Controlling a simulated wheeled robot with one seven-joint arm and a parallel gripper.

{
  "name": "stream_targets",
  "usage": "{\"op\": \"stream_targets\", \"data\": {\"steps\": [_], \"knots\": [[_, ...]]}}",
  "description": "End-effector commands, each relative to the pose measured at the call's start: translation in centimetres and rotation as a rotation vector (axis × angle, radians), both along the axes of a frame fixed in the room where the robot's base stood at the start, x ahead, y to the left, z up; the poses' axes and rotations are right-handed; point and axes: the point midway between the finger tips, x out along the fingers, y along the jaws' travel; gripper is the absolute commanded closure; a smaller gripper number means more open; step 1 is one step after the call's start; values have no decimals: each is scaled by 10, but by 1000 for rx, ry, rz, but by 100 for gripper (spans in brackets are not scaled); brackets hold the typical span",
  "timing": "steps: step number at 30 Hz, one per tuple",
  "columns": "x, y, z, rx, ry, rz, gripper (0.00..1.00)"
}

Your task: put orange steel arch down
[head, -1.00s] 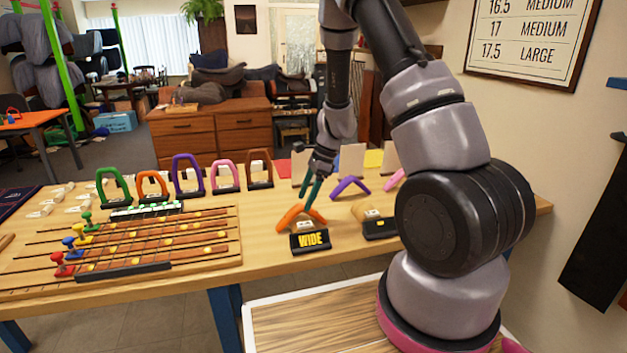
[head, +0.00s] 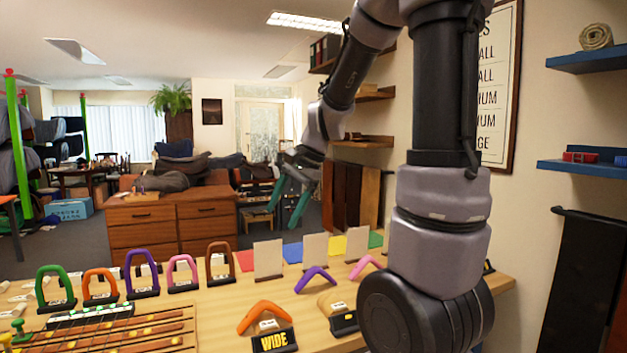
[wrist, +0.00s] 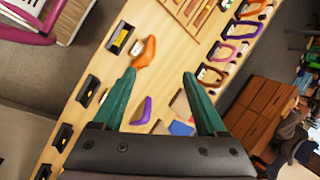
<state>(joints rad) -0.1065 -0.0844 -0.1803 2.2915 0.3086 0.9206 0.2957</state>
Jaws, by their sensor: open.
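The orange steel arch (head: 263,314) rests on the table behind the black WIDE sign (head: 274,341), apart from my gripper. In the wrist view the orange arch (wrist: 146,52) lies on the wooden top near the left fingertip in the picture, beside the yellow-lettered sign (wrist: 121,40). My gripper (head: 287,197) is raised well above the table, with its green fingers spread. In the wrist view my gripper (wrist: 160,75) is open, with nothing held between the fingers.
A purple arch (head: 315,277) and a pink arch (head: 363,266) sit to the right of the orange one. Several upright coloured arches, including a green one (head: 55,286), stand at left. White cards (head: 268,259) stand behind. A rack with rods (head: 110,335) fills the left front.

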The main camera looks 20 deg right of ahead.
Motion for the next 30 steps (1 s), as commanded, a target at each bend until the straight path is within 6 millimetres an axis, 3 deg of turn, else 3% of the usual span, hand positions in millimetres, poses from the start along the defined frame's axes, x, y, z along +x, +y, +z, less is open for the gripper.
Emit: {"op": "stream_targets", "data": {"steps": [1,6,13,18,30], "knots": [[-15,-1,20,-26,-67,50,25],[-67,-6,65,-158,-265,229,25],[-123,-14,94,-357,-461,400,25],[-139,-17,100,-433,-515,450,25],[-141,-18,100,-441,-520,457,25]]}}
